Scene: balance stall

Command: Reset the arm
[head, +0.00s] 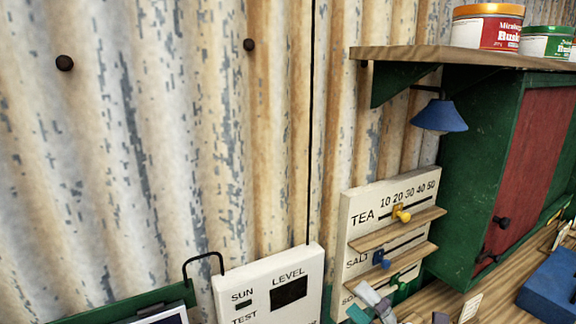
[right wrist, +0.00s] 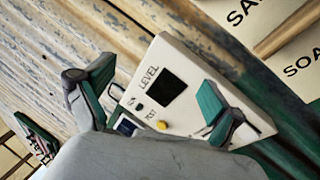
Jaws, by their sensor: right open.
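My right gripper (head: 372,303) shows at the bottom edge of the head view, in front of the lower part of the TEA and SALT board; only part of it shows. In the right wrist view my right gripper (right wrist: 155,88) is open, with its two green-and-grey fingers wide apart and nothing between them but the view of a white panel (right wrist: 185,65). That panel has a dark LEVEL window and a yellow button (right wrist: 162,125). It also shows in the head view (head: 255,270), its lower part cut off. My left gripper is not in view.
The white board (head: 358,203) carries yellow, blue and green slider knobs. A green cabinet (head: 465,180) with a red front stands right of it, under a wooden shelf (head: 400,53) with tins. A blue lamp (head: 440,117) hangs below the shelf. A blue block (head: 550,285) lies on the counter.

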